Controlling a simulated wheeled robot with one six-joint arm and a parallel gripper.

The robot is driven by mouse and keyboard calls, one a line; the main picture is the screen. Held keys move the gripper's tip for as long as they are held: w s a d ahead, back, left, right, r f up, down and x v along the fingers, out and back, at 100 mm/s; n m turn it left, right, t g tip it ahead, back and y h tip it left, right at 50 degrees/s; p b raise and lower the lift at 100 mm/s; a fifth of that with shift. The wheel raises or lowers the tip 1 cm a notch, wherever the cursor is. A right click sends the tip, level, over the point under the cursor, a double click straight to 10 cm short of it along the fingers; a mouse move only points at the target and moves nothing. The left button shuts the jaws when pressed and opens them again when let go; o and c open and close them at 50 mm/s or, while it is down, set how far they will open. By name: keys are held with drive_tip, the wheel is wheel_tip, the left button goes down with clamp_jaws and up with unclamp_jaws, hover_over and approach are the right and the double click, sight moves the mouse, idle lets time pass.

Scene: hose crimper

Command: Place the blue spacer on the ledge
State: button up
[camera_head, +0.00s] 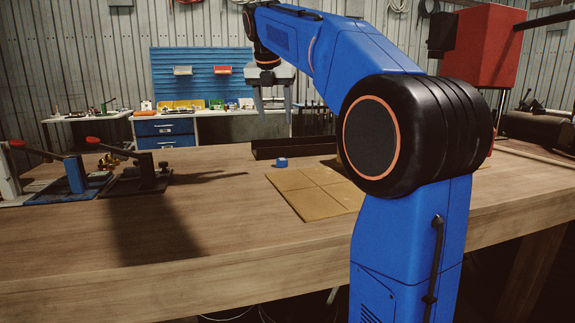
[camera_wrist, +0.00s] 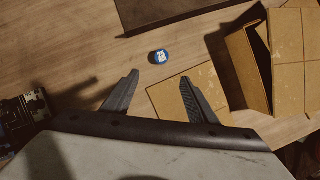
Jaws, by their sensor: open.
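The blue spacer (camera_head: 282,162) is a small blue ring on the wooden table, just beyond the far edge of a tan flat sheet. In the wrist view the spacer (camera_wrist: 158,57) lies on bare wood, ahead of and between the fingertips. My gripper (camera_head: 273,115) hangs above the table with its fingers pointing down, open and empty. In the wrist view my gripper (camera_wrist: 159,77) has both fingers spread, with nothing between them. A long dark low piece (camera_head: 295,150) lies behind the spacer; I cannot tell whether it is the ledge.
The tan sheet (camera_head: 290,183) lies nearest the spacer. A cardboard box (camera_wrist: 244,66) stands at right in the wrist view. Red-handled lever tools (camera_head: 140,178) stand on the table's left. The wood left of the spacer is clear.

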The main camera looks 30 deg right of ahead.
hover_over(282, 159)
drive_tip(key=s+a, duration=0.2)
drive_tip(key=a, duration=0.1)
drive_tip(key=f, duration=1)
drive_tip(key=shift+s+d+f, duration=0.1)
drive_tip(key=shift+s+d, duration=0.05)
drive_tip(key=shift+d, duration=0.05)
drive_tip(key=shift+d+x, duration=0.1)
drive_tip(key=shift+x, duration=1.2)
drive_tip(key=shift+d+x, duration=0.15)
drive_tip(key=shift+x, duration=1.2)
clamp_jaws()
wheel_tip(282, 159, up, 10)
